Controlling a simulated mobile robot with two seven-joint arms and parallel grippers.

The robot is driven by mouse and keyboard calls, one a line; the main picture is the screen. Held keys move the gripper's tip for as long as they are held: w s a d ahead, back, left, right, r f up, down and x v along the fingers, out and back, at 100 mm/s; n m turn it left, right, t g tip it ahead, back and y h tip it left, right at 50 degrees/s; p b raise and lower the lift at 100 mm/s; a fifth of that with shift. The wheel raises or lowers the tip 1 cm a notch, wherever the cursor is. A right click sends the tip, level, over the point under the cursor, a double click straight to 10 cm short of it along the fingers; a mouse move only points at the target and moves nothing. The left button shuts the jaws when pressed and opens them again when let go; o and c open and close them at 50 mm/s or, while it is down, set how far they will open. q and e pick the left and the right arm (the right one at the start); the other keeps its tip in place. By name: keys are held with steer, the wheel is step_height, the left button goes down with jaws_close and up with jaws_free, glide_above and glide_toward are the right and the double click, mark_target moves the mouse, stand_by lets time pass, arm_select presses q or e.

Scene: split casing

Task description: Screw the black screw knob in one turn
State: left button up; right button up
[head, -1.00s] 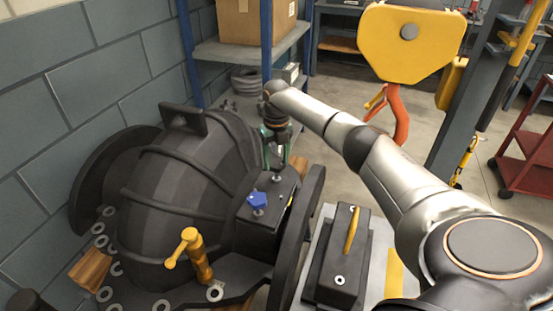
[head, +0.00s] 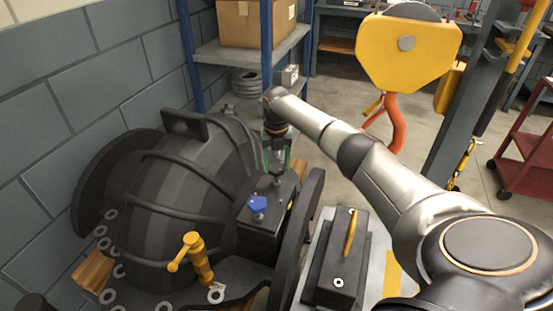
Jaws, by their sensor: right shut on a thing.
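The dark split casing (head: 180,195) fills the left half of the head view. A dark box-like block (head: 262,236) on its right side carries a blue knob (head: 257,203) on a metal stem. My right gripper (head: 277,172) points down at the far end of this block, beyond the blue knob. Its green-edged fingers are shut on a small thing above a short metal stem. The black screw knob cannot be made out clearly; the fingers hide what they hold. My left gripper is out of view.
A yellow handle (head: 195,258) stands on the casing's near flange. A dark box with a yellow grip (head: 350,232) sits right of the casing, below my right arm. A yellow hoist block (head: 407,50) with an orange hook hangs behind the arm. Shelving (head: 230,50) stands behind.

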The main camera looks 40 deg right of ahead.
steer(key=m+p, duration=0.1)
steer(key=m, duration=0.2)
steer(key=shift+r+m, duration=0.15)
steer(key=shift+m, duration=0.25)
steer(key=m+p, duration=0.1)
steer(key=m, duration=0.3)
steer(key=shift+m+p, duration=0.3)
steer(key=shift+p, duration=0.1)
steer(key=m, duration=0.2)
steer(key=shift+m, duration=0.4)
steer(key=m, duration=0.4)
steer(key=shift+w, duration=0.1)
steer(key=m, duration=0.5)
steer(key=shift+d, duration=0.1)
steer(key=m, duration=0.4)
steer(key=shift+m, duration=0.3)
steer(key=m, duration=0.9)
steer(key=shift+m, duration=0.4)
steer(key=m, duration=0.4)
steer(key=shift+m, duration=0.3)
steer(key=m, duration=2.2)
steer(key=shift+m, duration=0.3)
steer(key=m, duration=0.6)
